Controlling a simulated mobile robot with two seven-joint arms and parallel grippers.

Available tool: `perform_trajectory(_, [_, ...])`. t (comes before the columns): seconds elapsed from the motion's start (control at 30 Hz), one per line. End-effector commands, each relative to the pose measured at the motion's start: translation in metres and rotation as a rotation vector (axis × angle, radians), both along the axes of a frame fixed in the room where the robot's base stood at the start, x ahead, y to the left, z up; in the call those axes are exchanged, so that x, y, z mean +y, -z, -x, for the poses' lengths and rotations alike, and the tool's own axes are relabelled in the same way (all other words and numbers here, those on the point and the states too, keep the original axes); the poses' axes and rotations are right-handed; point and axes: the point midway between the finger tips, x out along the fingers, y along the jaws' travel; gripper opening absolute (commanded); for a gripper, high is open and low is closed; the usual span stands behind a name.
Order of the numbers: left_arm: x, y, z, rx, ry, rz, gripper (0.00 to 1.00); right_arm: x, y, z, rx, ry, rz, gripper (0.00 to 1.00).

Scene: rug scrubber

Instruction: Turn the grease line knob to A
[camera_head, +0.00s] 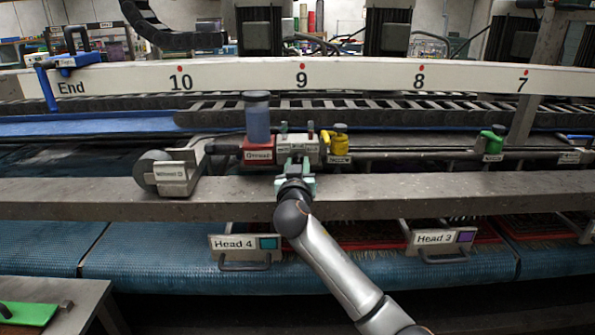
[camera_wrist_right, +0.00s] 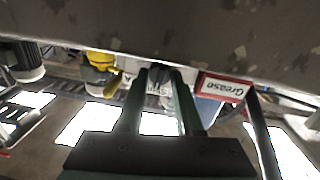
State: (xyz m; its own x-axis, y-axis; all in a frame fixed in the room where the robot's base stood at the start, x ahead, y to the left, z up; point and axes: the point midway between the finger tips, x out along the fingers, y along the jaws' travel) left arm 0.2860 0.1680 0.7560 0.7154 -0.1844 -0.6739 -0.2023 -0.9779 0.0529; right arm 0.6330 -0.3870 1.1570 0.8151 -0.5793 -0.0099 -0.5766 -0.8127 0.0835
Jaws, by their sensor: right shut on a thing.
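The grease unit is a red block (camera_head: 258,158) with a "Grease" label and a blue-grey reservoir (camera_head: 257,122) on top. Its red label also shows in the right wrist view (camera_wrist_right: 222,88). A pale valve block (camera_head: 298,141) with small labels stands just right of it. My right gripper (camera_head: 295,168) reaches up over the grey beam to the front of this block. In the right wrist view its two fingers (camera_wrist_right: 158,82) are shut on a small dark knob between them. My left gripper is out of view.
A grey beam (camera_head: 420,186) runs across in front, close beneath my right gripper. A yellow valve (camera_head: 339,139) stands just right of the block, and a green one (camera_head: 493,141) farther right. A dark grey roller (camera_head: 152,171) is at left. Head 4 (camera_head: 243,246) and Head 3 (camera_head: 438,240) trays sit below.

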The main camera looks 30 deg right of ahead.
Motion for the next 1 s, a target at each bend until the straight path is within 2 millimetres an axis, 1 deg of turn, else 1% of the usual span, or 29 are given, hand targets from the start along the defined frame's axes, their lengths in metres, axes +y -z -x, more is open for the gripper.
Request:
perform_trajectory(0.03, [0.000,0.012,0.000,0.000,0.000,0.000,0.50,0.001,0.006,0.000,-0.022,0.000,-0.037,0.00])
perform_trajectory(0.1, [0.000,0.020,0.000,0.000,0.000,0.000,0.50,0.001,0.006,0.000,-0.053,0.000,-0.089,0.00])
perform_trajectory(0.4, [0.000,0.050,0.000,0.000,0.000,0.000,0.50,0.001,0.005,0.000,-0.200,0.000,-0.329,0.00])
perform_trajectory(0.7, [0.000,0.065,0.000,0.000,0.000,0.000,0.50,0.000,0.003,0.000,-0.336,0.001,-0.558,0.00])
perform_trajectory(1.0, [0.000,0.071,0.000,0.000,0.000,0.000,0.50,0.000,0.001,0.000,-0.432,0.001,-0.713,0.00])
